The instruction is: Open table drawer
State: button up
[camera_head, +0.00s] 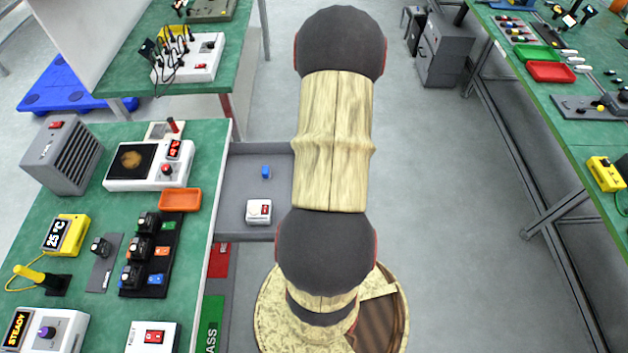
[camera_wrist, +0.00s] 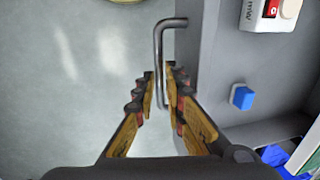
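The grey table drawer (camera_head: 240,190) stands pulled out from the green-topped table at left, its inside showing. Its metal bar handle (camera_wrist: 158,48) is in the wrist view, along the drawer's grey front wall (camera_wrist: 212,70). My gripper (camera_wrist: 161,78) has its two fingers on either side of the handle. Narrow gaps show between the fingers and the bar, so it looks partly open around the handle. In the head view my arm hides the gripper and the handle.
In the drawer lie a small blue block (camera_head: 266,172) and a white device with a red switch (camera_head: 259,211). The table (camera_head: 205,150) holds several instruments. Red (camera_head: 219,260) and green (camera_head: 212,320) panels lie beside the table below the drawer. Open floor (camera_head: 440,200) lies to the right.

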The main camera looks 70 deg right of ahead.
jog(key=shift+o, duration=0.2)
notch_tip(320, 180, up, 12)
jog(key=s, duration=0.2)
jog(key=shift+d, duration=0.4)
jog(key=shift+f, duration=0.15)
dwell(0.4)
jog(key=w+a+r+n+t, duration=0.1)
jog(key=w+a+r+n, duration=0.3)
jog(key=a+r, duration=0.4)
jog(key=w+a+r+n+t, duration=0.1)
jog(key=w+a+r+n, duration=0.3)
jog(key=a, duration=1.4)
jog(key=w+a+r+n+t, duration=0.1)
jog(key=w+a+r+n, duration=0.3)
jog(key=a+r, duration=0.8)
jog(key=shift+w+a+r+n+t+h+p, duration=0.2)
jog(key=shift+a+r+n+t+h+p, duration=0.15)
jog(key=shift+n, duration=0.35)
